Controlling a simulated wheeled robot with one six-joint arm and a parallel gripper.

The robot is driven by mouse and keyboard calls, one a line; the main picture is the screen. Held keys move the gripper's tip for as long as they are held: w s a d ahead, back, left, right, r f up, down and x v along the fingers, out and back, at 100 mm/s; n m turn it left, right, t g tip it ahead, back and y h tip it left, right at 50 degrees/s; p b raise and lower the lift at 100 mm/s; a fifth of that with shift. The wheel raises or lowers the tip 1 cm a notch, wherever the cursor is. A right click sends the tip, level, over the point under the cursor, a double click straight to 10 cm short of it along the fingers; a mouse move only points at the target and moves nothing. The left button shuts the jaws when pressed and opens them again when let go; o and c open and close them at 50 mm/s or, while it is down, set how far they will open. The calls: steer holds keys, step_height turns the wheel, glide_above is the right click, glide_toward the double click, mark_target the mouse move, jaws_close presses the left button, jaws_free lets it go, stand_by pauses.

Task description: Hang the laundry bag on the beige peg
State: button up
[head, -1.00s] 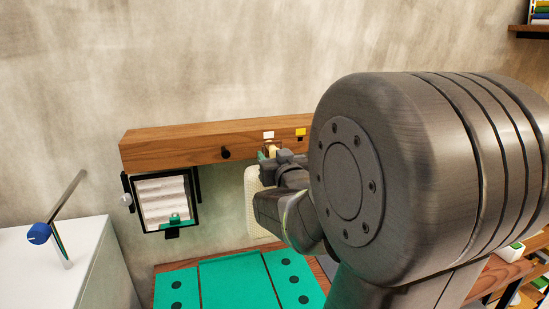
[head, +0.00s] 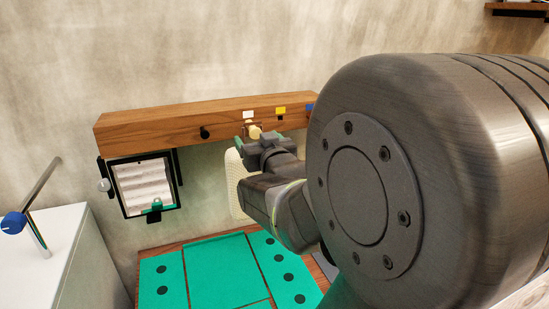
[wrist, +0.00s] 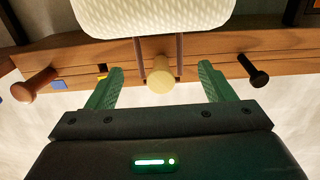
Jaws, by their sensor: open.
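The beige peg (head: 255,132) sticks out of the wooden rail under a white label. It is also central in the wrist view (wrist: 160,76). The laundry bag (head: 236,186) is cream and textured and hangs below the rail, partly behind my gripper. In the wrist view the bag (wrist: 152,14) is at the top, and its two brown straps run along either side of the beige peg. The straps' far ends are hard to make out. My gripper (wrist: 160,88) is open, its green fingers apart on either side of the peg and straps, touching neither that I can see.
The wooden rail (head: 150,122) also carries a black peg (head: 204,133) and, in the wrist view, a brownish peg (wrist: 34,86). A black-framed panel (head: 145,184) hangs below its left end. A green mat (head: 215,272) lies below, and a white cabinet (head: 70,255) stands left.

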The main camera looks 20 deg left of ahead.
steer(key=b+v, duration=0.1)
steer(key=v, duration=1)
steer(key=shift+b, duration=0.4)
steer(key=shift+w, duration=0.1)
steer(key=shift+p+x, duration=1.45)
steer(key=shift+x, duration=5.4)
